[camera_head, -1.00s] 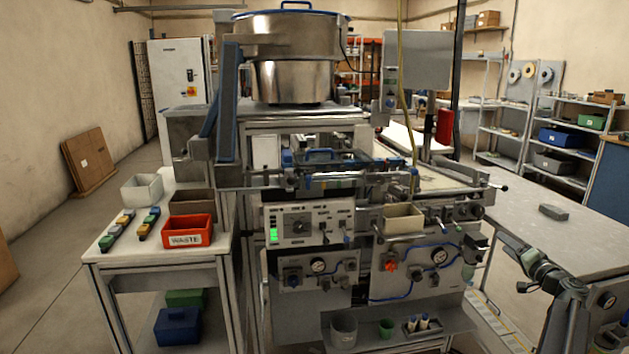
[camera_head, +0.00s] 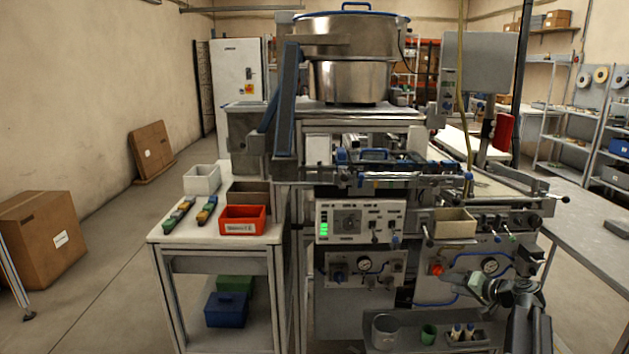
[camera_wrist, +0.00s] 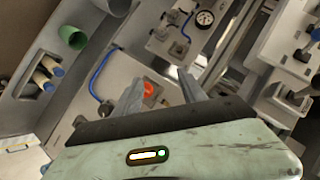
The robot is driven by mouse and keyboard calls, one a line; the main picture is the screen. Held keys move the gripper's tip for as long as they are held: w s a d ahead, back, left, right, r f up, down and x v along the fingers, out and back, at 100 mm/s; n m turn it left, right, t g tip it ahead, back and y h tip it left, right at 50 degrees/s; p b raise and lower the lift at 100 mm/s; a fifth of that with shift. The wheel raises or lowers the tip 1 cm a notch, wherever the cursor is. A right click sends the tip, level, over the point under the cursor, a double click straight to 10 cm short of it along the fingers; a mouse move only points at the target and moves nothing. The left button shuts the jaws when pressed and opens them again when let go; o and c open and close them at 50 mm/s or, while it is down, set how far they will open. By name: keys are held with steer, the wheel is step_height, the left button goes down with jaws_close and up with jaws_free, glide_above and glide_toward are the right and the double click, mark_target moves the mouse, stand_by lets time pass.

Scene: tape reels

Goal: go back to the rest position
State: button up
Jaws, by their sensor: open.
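My gripper (camera_wrist: 160,84) shows in the wrist view with its two grey fingers apart and nothing between them. It faces the front panel of the machine, where an orange-red knob (camera_wrist: 149,89) appears between the fingers, behind them. I cannot tell how far the panel is from the fingertips. In the head view my arm (camera_head: 520,300) is at the lower right, in front of the machine's lower right panel. The fingers are too small to make out there.
The machine (camera_head: 345,240) fills the middle. A cardboard box (camera_head: 42,240) is on the floor at far left. Clear floor lies between box and table. A grey worktop (camera_head: 590,225) is at right.

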steer(key=s+a+f+n+g, duration=0.1)
steer(key=a+f+g, duration=0.15)
steer(key=a, duration=0.55)
steer(key=s+a+f+n+g, duration=0.1)
steer(key=s+a+f+g, duration=0.15)
steer(key=a, duration=0.45)
steer(key=s+a+f+n+g+h, duration=0.2)
steer(key=s+a+f+g+h, duration=0.15)
steer(key=s+a, duration=0.5)
steer(key=s+a+f+n+g+h, duration=0.25)
steer(key=s+a+f, duration=0.25)
steer(key=s+a, duration=0.3)
step_height(320, 180, up, 22)
steer(key=w+p, duration=0.1)
steer(key=p, duration=2)
steer(key=shift+a+f+m+g+y, duration=0.2)
steer(key=shift+a+m+g+y, duration=0.1)
steer(key=shift+a+m+y, duration=0.1)
steer(key=shift+w, duration=0.1)
